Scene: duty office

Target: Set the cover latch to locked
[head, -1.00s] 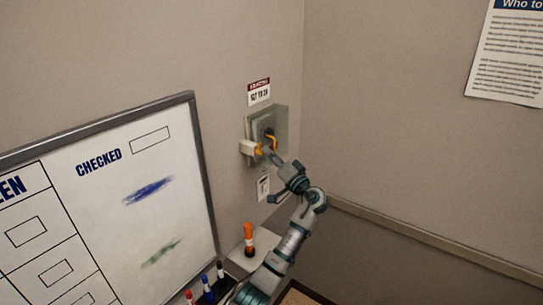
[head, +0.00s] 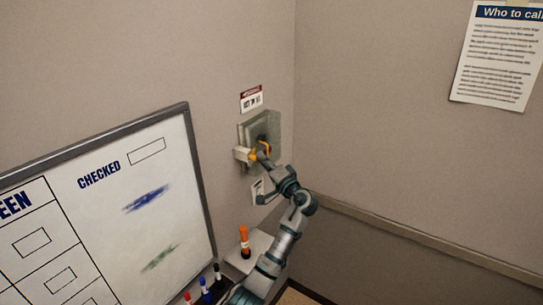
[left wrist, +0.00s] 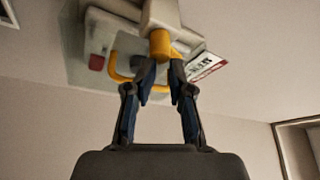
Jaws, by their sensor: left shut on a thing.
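A pale grey wall box (head: 273,128) with a dark centre and a yellow bar is mounted on the wall near the corner. A white latch piece (head: 242,154) with a yellow knob (head: 252,156) sits at its lower left. My left gripper (head: 261,159) reaches it from below. In the left wrist view, the fingers (left wrist: 162,72) close on the lower end of the yellow knob (left wrist: 160,43). The yellow bar (left wrist: 121,75) and a red block (left wrist: 96,63) show on the box behind. The fingers partly hide the knob. My right gripper is out of view.
A red-and-white label (head: 251,98) is above the box and a white plate (head: 257,190) below. A whiteboard (head: 150,185) stands at left. The wall to the right is clear up to a notice (head: 497,60).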

